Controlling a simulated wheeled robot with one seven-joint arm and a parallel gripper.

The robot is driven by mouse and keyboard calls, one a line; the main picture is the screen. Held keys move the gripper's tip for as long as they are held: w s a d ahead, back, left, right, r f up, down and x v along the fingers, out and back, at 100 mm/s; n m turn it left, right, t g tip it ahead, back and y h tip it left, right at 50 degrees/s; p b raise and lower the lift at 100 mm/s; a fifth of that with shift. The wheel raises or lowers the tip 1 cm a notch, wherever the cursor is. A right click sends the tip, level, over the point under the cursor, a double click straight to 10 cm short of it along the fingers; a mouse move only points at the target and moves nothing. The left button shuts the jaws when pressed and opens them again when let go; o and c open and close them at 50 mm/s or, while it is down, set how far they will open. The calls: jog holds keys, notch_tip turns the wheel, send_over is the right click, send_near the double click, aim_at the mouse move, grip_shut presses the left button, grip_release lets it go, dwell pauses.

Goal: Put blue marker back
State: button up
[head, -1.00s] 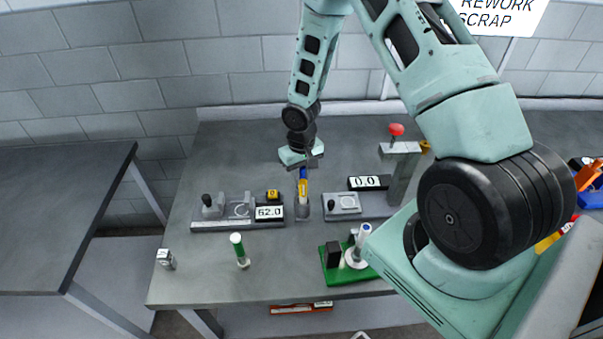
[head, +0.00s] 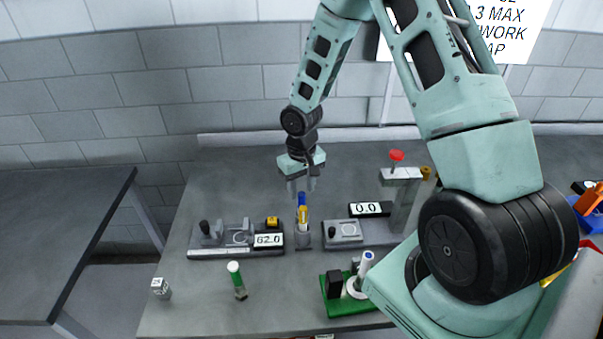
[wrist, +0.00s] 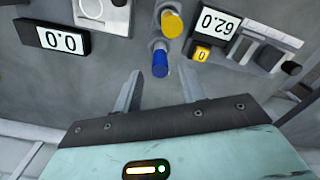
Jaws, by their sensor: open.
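A blue marker top (head: 302,198) shows above a yellow part (head: 302,213) at a grey holder (head: 302,240) in the middle of the bench. In the wrist view the blue end (wrist: 160,63) and a yellow round end (wrist: 172,23) stand close together, the blue one nearer my fingers. Another marker, white with a blue tip (head: 367,258), stands tilted in a white base on a green board. My gripper (head: 301,187) is open and points down just above the blue top. In the wrist view its fingers (wrist: 160,88) are apart with nothing between them.
A fixture with a 62.0 display (head: 268,240) stands left of the holder. A 0.0 display (head: 369,209) and a red-knobbed press (head: 402,180) stand right. A green marker (head: 235,272) and a small white block (head: 160,288) are at the front left. The green board (head: 345,307) is front right.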

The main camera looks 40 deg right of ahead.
notch_tip(320, 180, up, 6)
jog(key=shift+r+b, duration=0.1)
jog(key=shift+b, duration=0.5)
jog(key=s+a+r+n, duration=0.2)
jog(key=s+a+r, duration=0.25)
jog(key=a, duration=0.35)
jog(key=s+a+r+n, duration=0.3)
jog(key=s+a+r, duration=0.15)
jog(key=a, duration=0.45)
jog(key=s+a+r+n, duration=0.1)
jog(key=s+a+n, duration=0.1)
jog(key=s, duration=0.5)
jog(key=s+a+r+n, duration=0.2)
jog(key=s+a, duration=0.3)
jog(key=s, duration=0.3)
jog(key=shift+s+a+y, duration=0.15)
jog(key=shift+a+y, duration=0.15)
notch_tip(320, 180, down, 10)
jog(key=b, duration=0.9)
jog(key=shift+r, duration=0.25)
